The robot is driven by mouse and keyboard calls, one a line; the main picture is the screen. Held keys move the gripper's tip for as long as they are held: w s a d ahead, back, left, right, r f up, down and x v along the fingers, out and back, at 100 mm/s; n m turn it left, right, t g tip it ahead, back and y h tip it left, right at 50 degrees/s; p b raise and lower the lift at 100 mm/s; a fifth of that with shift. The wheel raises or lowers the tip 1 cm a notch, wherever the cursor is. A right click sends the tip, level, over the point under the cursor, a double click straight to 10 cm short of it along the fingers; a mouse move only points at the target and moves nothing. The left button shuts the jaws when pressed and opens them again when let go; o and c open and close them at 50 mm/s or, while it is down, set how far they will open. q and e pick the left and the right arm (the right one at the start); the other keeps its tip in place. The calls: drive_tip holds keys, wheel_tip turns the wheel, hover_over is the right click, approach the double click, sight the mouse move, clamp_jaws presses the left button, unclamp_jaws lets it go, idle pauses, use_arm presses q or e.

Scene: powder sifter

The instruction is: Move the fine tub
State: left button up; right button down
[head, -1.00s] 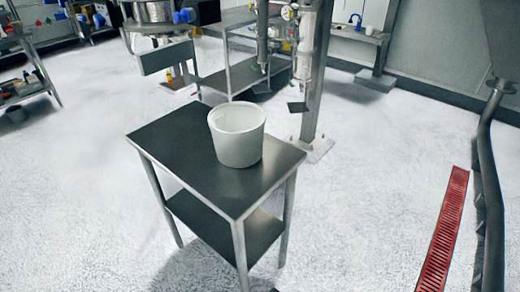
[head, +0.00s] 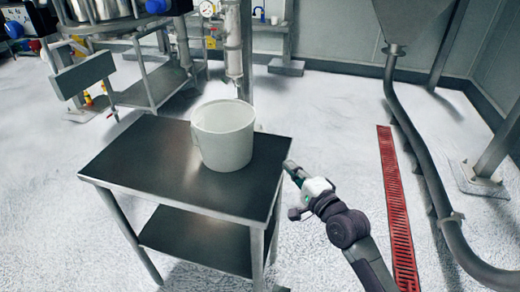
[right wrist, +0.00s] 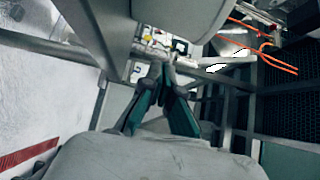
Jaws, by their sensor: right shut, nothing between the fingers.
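A white tub (head: 224,138), open at the top, stands upright on the dark top of a small metal table (head: 150,170) in the head view. I take this to be the fine tub; no label can be read on it. My right gripper (head: 290,166) is beside the table's right edge, apart from the tub and to its right. In the right wrist view its green-sided fingers (right wrist: 162,70) meet at the tips, shut with nothing between them. My left gripper is out of view.
The table has a lower shelf (head: 200,238). Behind it stand a metal-framed machine (head: 105,20) and a post with a gauge (head: 208,9). To the right are a red floor grate (head: 395,200) and a grey pipe (head: 430,170). The floor left of the table is clear.

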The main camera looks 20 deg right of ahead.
drive_tip(key=w, duration=0.3)
drive_tip(key=w+a, duration=0.1)
drive_tip(key=w, duration=0.5)
drive_tip(key=shift+a, duration=0.4)
drive_tip(key=shift+w+a+p, duration=0.2)
drive_tip(key=shift+w+a, duration=0.1)
drive_tip(key=shift+a, duration=0.25)
drive_tip(key=shift+w+a+p, duration=0.15)
drive_tip(key=shift+w+a, duration=0.1)
drive_tip(key=shift+a, duration=0.3)
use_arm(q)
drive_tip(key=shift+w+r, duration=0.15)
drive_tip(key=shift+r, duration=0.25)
use_arm(e)
drive_tip(key=shift+w+a, duration=0.3)
drive_tip(key=shift+a, duration=0.25)
